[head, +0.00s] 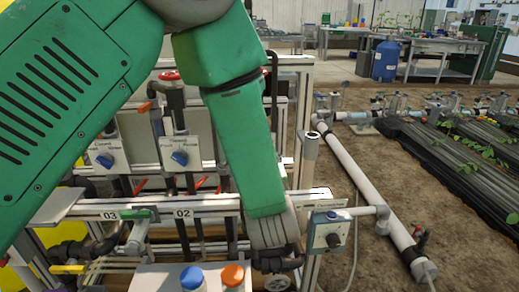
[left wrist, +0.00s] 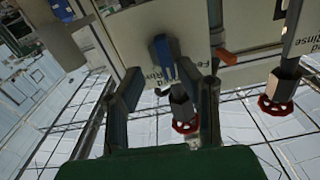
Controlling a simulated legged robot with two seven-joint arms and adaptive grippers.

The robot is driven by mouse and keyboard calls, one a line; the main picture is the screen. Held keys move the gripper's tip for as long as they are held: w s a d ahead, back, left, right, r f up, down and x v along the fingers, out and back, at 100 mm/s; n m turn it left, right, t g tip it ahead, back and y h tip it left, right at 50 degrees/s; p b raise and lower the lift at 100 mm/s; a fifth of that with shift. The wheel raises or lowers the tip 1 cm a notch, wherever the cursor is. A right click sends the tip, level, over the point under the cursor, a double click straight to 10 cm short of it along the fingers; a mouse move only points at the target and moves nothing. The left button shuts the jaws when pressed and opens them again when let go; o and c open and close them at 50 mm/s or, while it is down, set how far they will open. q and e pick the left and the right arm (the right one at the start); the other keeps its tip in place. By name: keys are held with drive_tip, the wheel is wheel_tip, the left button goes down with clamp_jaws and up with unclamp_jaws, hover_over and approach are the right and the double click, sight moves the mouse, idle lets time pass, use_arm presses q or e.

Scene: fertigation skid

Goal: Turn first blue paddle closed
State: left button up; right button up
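The left wrist view, turned upside down, shows a blue paddle (left wrist: 163,55) on a pale lettered panel (left wrist: 120,40). My left gripper (left wrist: 170,82) is open, with a finger on each side of the paddle. Gaps show between fingers and paddle, so I see no clear contact. In the head view my green left arm reaches down the middle and hides this paddle and the fingertips. Two other blue paddles show there, one on the panel above label 02 (head: 180,158) and one farther left, above label 03 (head: 105,160). My right gripper is not in view.
Red handwheels (left wrist: 185,125) and an orange lever (left wrist: 228,57) are near the panel. Blue (head: 192,277) and orange (head: 233,275) caps are at the bottom. A white pipe (head: 365,190) runs along the soil.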

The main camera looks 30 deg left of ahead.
use_arm(q)
drive_tip(key=shift+a, duration=0.55)
clamp_jaws()
drive_tip(key=shift+s+d+n+p, duration=0.1)
drive_tip(key=shift+n+p, duration=0.3)
drive_tip(key=shift+p, duration=0.1)
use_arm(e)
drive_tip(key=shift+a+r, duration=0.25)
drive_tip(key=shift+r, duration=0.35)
use_arm(q)
unclamp_jaws()
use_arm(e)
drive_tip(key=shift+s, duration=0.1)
